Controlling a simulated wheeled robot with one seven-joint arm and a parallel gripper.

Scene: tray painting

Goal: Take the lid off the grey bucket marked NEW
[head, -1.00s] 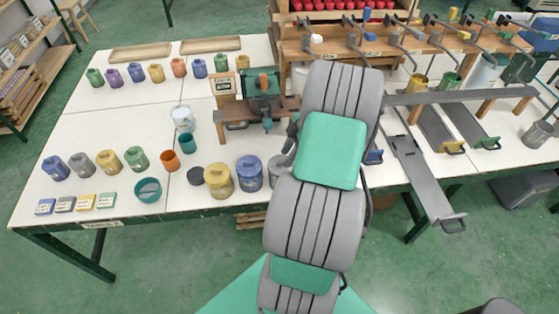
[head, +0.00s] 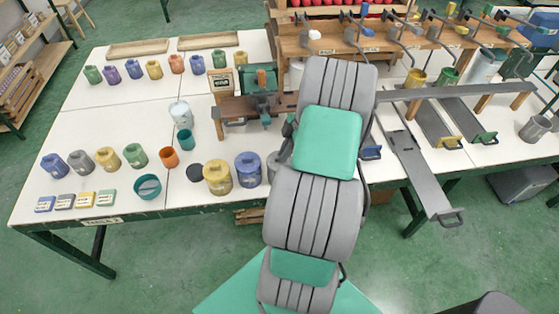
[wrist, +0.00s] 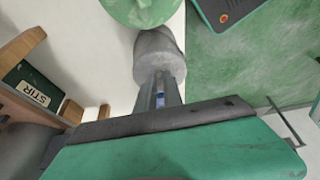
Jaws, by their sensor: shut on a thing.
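The grey bucket (head: 273,165) stands near the table's front edge, right of the blue bucket. My arm covers most of it in the head view. In the wrist view, a pale grey round thing (wrist: 160,50), seemingly the grey bucket with its lid (wrist: 161,68), lies straight ahead of my gripper (wrist: 160,88). The fingers are shut at its near, top end, on what looks like the lid. I cannot tell whether the lid is apart from the bucket. No NEW mark is legible. My gripper is hidden in the head view.
A blue bucket (head: 248,170) and a yellow bucket (head: 217,178) stand left of the grey one. A green round thing (wrist: 140,8) is just beyond it in the wrist view. A STIR sign (wrist: 33,92) is at left. Open floor (wrist: 235,60) lies at right.

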